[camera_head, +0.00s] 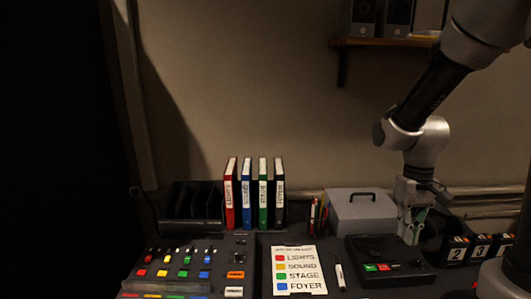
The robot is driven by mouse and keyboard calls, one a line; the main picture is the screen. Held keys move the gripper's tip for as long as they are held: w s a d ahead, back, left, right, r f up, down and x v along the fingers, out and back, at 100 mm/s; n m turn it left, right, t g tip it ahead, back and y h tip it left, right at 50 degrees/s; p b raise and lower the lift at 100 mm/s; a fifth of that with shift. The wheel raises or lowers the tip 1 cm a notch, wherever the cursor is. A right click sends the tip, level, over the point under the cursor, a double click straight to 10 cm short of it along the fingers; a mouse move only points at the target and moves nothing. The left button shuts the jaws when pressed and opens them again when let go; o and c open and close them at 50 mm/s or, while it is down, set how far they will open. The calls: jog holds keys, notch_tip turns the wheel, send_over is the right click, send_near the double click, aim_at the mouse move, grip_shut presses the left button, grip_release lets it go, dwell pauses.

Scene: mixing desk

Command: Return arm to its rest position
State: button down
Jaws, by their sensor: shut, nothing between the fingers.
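My arm comes down from the upper right. My gripper (410,238) points down and is shut with nothing in it. In the picture it overlaps the right side of a black control box (388,263) with green and red buttons. I cannot tell whether the fingertips touch the box or hang above it.
A mixing desk (190,268) with coloured faders is at the left. A label card (297,270) and a marker (340,276) lie in the middle. Several binders (246,195), a grey case (362,213) and numbered black boxes (480,247) stand behind and right. A shelf (385,43) hangs above.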

jog(key=s+r+t, duration=0.3)
jog(key=s+r, duration=0.2)
jog(key=r, duration=0.2)
jog(key=s+d+r+t, duration=0.1)
jog(key=s+r+t, duration=0.1)
jog(key=s+r, duration=0.3)
notch_tip(320, 180, up, 3)
jog(key=shift+s+t, duration=0.3)
jog(key=shift+t, duration=0.1)
